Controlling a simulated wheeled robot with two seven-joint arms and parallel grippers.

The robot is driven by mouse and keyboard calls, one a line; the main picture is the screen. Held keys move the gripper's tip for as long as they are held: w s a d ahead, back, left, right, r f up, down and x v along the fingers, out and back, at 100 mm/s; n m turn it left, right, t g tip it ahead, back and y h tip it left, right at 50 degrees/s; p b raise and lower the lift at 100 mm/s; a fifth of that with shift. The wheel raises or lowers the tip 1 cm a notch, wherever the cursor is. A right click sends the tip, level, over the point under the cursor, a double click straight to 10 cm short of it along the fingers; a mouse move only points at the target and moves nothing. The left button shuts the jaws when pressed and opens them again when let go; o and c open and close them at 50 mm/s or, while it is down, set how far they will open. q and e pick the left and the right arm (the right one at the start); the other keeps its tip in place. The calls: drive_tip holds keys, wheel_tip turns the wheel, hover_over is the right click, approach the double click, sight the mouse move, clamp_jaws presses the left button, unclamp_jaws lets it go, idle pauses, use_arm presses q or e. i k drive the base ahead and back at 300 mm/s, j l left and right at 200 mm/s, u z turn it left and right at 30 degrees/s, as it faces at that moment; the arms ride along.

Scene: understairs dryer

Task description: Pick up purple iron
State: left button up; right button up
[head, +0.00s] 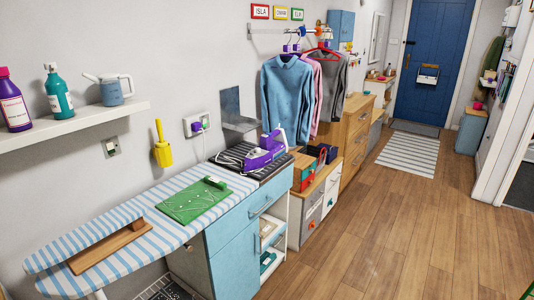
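The purple iron (264,152) has a purple and grey body and sits on a dark ribbed mat (284,162) at the far end of the blue cabinet's top. A pale cord lies looped on the mat to its left. A purple plug (197,127) is in the wall socket above. Neither of my grippers shows in the head view.
A metal plate stands behind the mat, and clothes (287,95) hang beyond. The wooden floor (400,230) at right is clear.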

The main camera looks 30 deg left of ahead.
sight(274, 146)
drive_tip(key=u, duration=1.1)
drive_tip(key=i, duration=0.25)
